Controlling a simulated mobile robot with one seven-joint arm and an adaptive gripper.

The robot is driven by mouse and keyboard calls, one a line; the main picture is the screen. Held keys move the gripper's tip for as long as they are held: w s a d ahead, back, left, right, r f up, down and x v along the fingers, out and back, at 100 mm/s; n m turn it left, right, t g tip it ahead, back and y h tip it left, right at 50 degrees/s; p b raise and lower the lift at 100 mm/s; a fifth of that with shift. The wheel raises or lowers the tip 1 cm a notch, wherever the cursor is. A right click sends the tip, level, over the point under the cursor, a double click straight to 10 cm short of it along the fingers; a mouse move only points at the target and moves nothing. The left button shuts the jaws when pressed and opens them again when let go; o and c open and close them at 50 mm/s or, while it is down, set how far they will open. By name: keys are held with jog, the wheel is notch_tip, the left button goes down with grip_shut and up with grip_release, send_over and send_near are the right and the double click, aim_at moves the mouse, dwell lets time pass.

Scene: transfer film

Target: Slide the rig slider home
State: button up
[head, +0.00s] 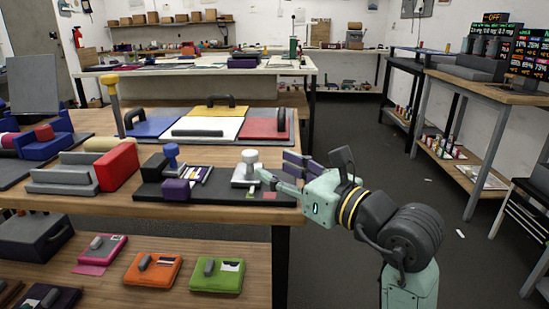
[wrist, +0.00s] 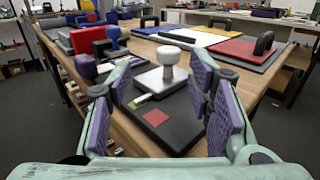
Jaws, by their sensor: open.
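The rig is a black base plate (head: 213,197) at the right front end of the wooden bench; it also shows in the wrist view (wrist: 182,127). Its slider is a pale grey block (head: 240,180) with a round-topped upright knob (head: 249,156). In the wrist view the slider knob (wrist: 168,58) stands ahead, between the lines of my fingers. A green mark (wrist: 142,99) lies beside the slider, and a red square (wrist: 155,118) lies nearer me. My gripper (head: 279,171) is open and empty, just right of the slider. I cannot tell whether a finger touches it.
A blue knob (head: 171,153) and a purple block (head: 176,190) stand on the rig's left part. A red block (head: 117,167) is further left. Behind lie blue, yellow, white and red panels (head: 265,124) with handles. The floor (head: 360,180) right of the bench is mostly clear.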

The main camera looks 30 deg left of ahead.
aim_at(254, 155)
jog(key=shift+w+d+f+t, duration=0.2)
jog(key=shift+w+t, duration=0.1)
jog(key=shift+w, duration=0.2)
jog(key=p+x, duration=0.2)
jog(key=x, duration=0.8)
jog(key=shift+a+f, duration=0.15)
jog(key=shift+a, duration=0.2)
jog(key=shift+c, duration=0.3)
grip_shut()
